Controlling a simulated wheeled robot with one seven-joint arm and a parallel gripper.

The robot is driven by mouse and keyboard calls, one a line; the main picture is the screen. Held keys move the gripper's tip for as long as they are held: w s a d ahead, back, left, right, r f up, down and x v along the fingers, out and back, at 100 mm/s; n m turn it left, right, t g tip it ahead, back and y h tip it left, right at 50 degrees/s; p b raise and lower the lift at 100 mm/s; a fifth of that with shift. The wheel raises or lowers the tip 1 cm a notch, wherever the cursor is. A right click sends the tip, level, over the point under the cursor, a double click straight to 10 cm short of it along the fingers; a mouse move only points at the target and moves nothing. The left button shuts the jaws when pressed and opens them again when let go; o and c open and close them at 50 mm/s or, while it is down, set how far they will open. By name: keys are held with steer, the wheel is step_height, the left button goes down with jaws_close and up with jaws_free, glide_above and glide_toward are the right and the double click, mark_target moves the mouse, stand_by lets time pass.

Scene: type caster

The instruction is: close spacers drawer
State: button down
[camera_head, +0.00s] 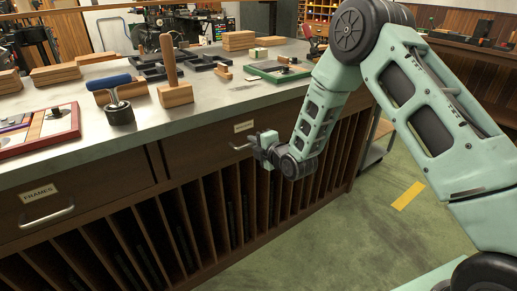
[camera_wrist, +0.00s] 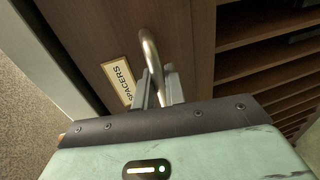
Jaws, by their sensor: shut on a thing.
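The spacers drawer (camera_head: 205,146) is a dark wood front under the worktop, with a small label (camera_head: 243,126). In the wrist view its label (camera_wrist: 118,81) reads SPACERS. The drawer front looks close to flush with the cabinet; I cannot tell whether a small gap is left. Its curved metal handle (camera_wrist: 149,45) runs between my fingers. My gripper (camera_wrist: 161,85) is shut on this handle. In the head view my gripper (camera_head: 256,147) is at the drawer front, and the handle is partly hidden by it.
A FRAMES drawer (camera_head: 40,207) with its own handle is at the left. Vertical slots (camera_head: 215,215) lie below the drawers. The worktop (camera_head: 215,100) holds a mallet (camera_head: 172,75), a roller (camera_head: 118,105) and trays. Green floor (camera_head: 345,235) is open in front of the cabinet.

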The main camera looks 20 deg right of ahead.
steer(key=shift+w+a+r, duration=0.1)
steer(key=shift+w+a, duration=0.15)
steer(key=shift+w, duration=0.65)
steer(key=c, duration=1.5)
jaws_free()
steer(key=shift+w+a, duration=0.1)
steer(key=shift+c, duration=0.2)
steer(key=v, duration=1.7)
steer(key=shift+s+b, duration=0.25)
steer(key=shift+b, duration=0.05)
